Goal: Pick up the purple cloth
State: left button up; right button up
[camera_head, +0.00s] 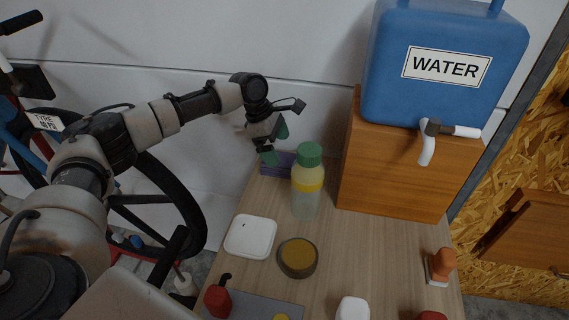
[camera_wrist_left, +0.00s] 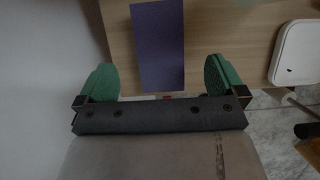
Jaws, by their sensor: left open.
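The purple cloth (camera_head: 277,164) lies at the far left corner of the plank bench (camera_head: 325,240), partly hidden behind a bottle and my gripper. In the left wrist view the cloth (camera_wrist_left: 158,45) is a flat purple strip on the wood, between the two fingers and reaching toward the bench edge. My left gripper (camera_head: 275,145), with green fingertips, is at the cloth in the head view. In the left wrist view the gripper (camera_wrist_left: 161,78) is open, with one green finger on each side of the cloth and a gap to each. My right gripper is not in view.
A bottle with a green cap (camera_head: 306,185) stands right beside the cloth. A wooden box (camera_head: 400,170) carries a blue water container (camera_head: 440,95). A white square dish (camera_head: 250,237), a round yellow-brown dish (camera_head: 297,257) and several small items are nearer.

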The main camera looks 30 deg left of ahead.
aim_at(282, 159)
pick_arm(q)
jog(key=x, duration=0.4)
jog(key=shift+f+p, duration=0.3)
jog(key=shift+w+d+f, duration=0.1)
jog(key=shift+d+f, duration=0.05)
jog(key=shift+f, duration=0.05)
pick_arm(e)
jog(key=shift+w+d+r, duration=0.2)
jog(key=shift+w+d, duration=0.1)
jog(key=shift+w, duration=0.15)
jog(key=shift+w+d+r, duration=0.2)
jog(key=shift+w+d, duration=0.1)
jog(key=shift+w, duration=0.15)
pick_arm(q)
jog(key=shift+f+p, duration=0.25)
jog(key=shift+p, duration=0.4)
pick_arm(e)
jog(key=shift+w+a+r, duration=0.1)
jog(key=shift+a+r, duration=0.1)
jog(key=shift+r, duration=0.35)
pick_arm(q)
jog(key=shift+c, duration=0.3)
jog(key=c, duration=1)
